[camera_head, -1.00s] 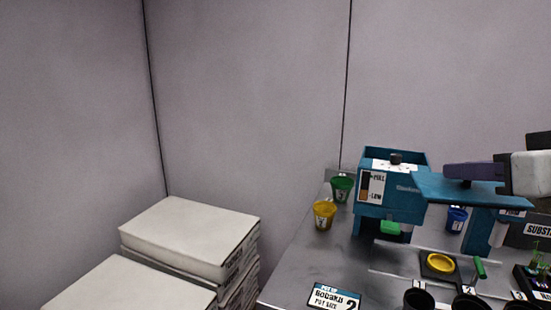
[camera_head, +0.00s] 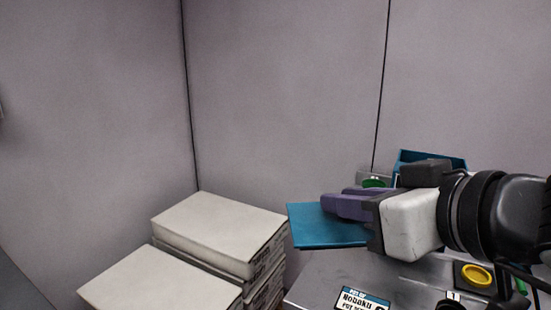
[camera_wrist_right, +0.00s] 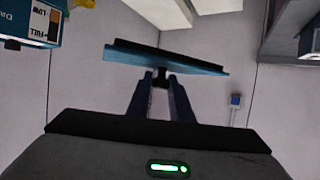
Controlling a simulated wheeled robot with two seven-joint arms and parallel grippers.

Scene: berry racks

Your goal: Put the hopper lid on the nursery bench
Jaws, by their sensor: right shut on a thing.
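The hopper lid (camera_head: 318,229) is a flat teal plate. My right gripper (camera_head: 345,204) is shut on it and holds it in the air, left of the hopper and over the left edge of the bench. In the right wrist view the lid (camera_wrist_right: 165,60) shows nearly edge-on between the fingertips of my right gripper (camera_wrist_right: 160,80). The teal hopper (camera_head: 432,158) stands at the back of the nursery bench (camera_head: 335,272), mostly hidden behind my right arm. The metal bench top is partly covered by the arm. My left gripper is not in view.
Stacks of white sacks or boxes (camera_head: 220,225) stand left of the bench. A green pot (camera_head: 374,183) is at the back, partly hidden. A yellow round piece (camera_head: 476,275) and a label card (camera_head: 362,301) are on the bench. The bench's front left has bare metal.

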